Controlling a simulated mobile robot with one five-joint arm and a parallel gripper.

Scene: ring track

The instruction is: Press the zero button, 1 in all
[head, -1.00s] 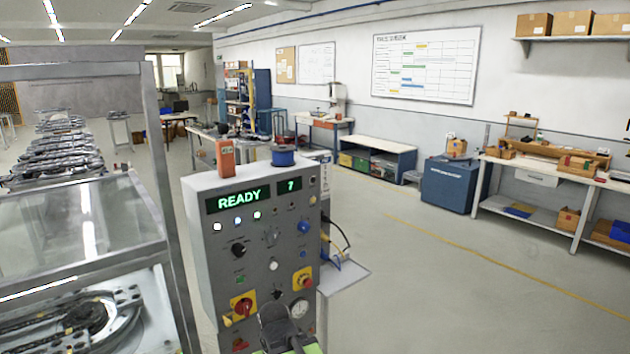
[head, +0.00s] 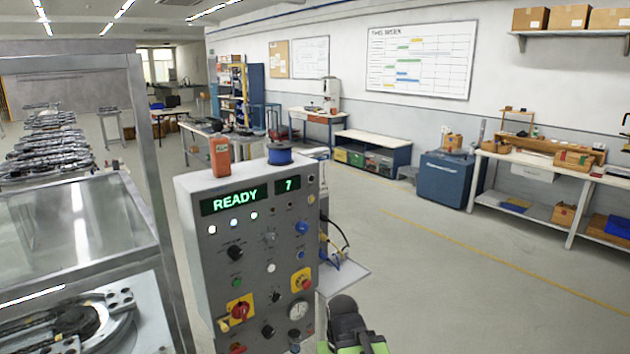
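A grey control panel (head: 255,250) stands in the middle of the head view. Its green displays (head: 236,200) read READY and 7. On its face are a white button (head: 271,268), a blue button (head: 303,228), a green button (head: 236,282) and several black knobs. The labels are too small to read, so I cannot tell which is the zero button. My gripper (head: 346,318), dark with green parts behind it, is at the bottom, right of the panel's lower edge and seemingly apart from it. Its fingers are not clear.
The panel also carries a red rotary switch on yellow (head: 239,310), a red emergency stop on yellow (head: 302,281) and a gauge (head: 298,310). A glazed metal enclosure (head: 75,235) stands close on the left. A small shelf with cables (head: 343,275) juts out right of the panel. Open floor lies further right.

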